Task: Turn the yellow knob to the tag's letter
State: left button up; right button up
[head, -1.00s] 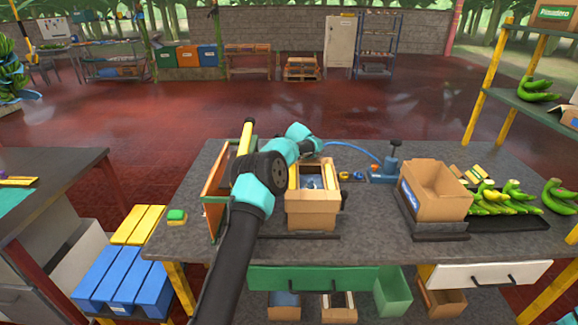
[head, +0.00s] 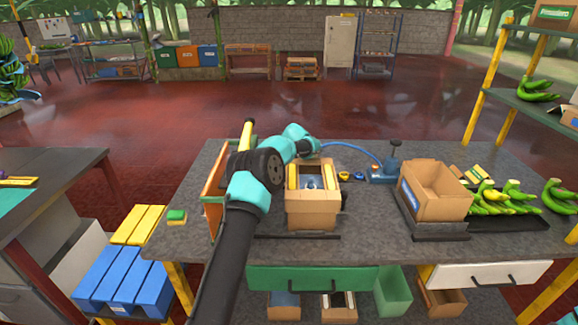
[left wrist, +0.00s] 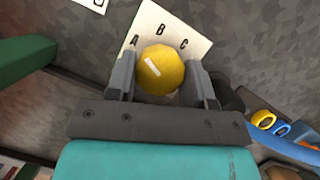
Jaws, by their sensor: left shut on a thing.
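The yellow knob (left wrist: 161,70) sits in front of a pale plate (left wrist: 190,42) lettered A, B and C in the left wrist view. A short white mark lies on the knob's left half, on the side nearest A. My left gripper (left wrist: 162,80) is shut on the knob, one dark finger on each side. A white card (left wrist: 92,4), perhaps the tag, is cut off at the top edge; its letter is unreadable. In the head view my left gripper (head: 312,147) is behind the open carton, and the knob is hidden there. My right gripper is not in view.
A blue pump (head: 385,170) with a hose, another carton (head: 437,205) and green bananas (head: 500,200) are to the right.

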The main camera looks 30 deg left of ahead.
pick_arm(q)
jog(key=m+t+h, duration=0.1)
jog(key=m, duration=0.3)
jog(key=shift+a, duration=0.1)
jog(key=shift+m+h, duration=0.7)
jog(key=shift+m, duration=0.8)
jog(key=o, duration=0.9)
jog(key=shift+s+r, duration=0.1)
jog(key=shift+r, duration=0.05)
jog(key=v, duration=1.7)
jog(key=shift+s, duration=0.3)
jog(key=shift+a, duration=0.1)
